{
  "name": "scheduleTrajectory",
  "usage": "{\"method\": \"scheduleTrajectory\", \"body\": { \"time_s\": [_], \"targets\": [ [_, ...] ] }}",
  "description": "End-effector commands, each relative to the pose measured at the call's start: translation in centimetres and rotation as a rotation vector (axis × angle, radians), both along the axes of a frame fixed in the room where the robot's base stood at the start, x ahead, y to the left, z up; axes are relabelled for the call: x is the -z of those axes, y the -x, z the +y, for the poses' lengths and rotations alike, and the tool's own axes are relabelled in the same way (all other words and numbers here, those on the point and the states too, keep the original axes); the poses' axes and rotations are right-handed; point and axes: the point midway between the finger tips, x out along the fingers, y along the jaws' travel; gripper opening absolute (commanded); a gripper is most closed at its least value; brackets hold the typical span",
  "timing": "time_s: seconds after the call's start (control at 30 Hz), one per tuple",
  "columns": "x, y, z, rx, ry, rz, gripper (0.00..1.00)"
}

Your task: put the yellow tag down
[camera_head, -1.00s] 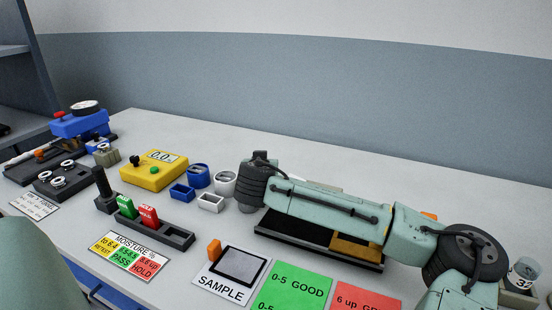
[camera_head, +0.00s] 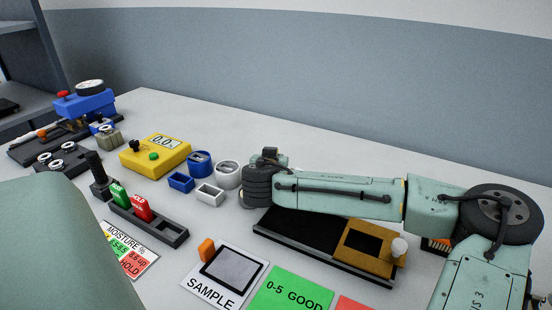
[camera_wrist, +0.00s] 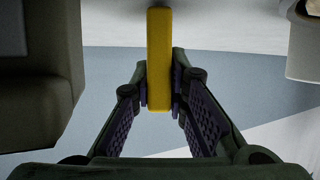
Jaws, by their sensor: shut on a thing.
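A yellow tag (camera_wrist: 158,60), upright and bar-shaped, is between the two fingers of my gripper (camera_wrist: 160,92) in the wrist view. The gripper is shut on it, and the tag reaches past the fingertips toward the top of that view. In the head view my arm reaches across the bench to the left, and its wrist hides the gripper and the tag. A dark slotted rack (camera_head: 163,229) holds a green tag (camera_head: 118,194) and a red tag (camera_head: 141,208). Its nearer slots look empty.
A yellow meter (camera_head: 150,165), a blue cup (camera_head: 200,164), a white cup (camera_head: 227,174) and small blue (camera_head: 181,182) and white (camera_head: 209,195) boxes stand near the wrist. A black tray (camera_head: 283,238) lies below the forearm. The bench behind the arm is clear.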

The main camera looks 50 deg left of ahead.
Motion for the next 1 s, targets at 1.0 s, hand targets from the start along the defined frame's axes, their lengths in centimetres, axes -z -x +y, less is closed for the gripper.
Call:
{"method": "scheduleTrajectory", "body": {
  "time_s": [1.0],
  "targets": [
    [-0.4, 1.4, -1.0, -0.003, -0.003, 0.004, 0.34]
  ]
}}
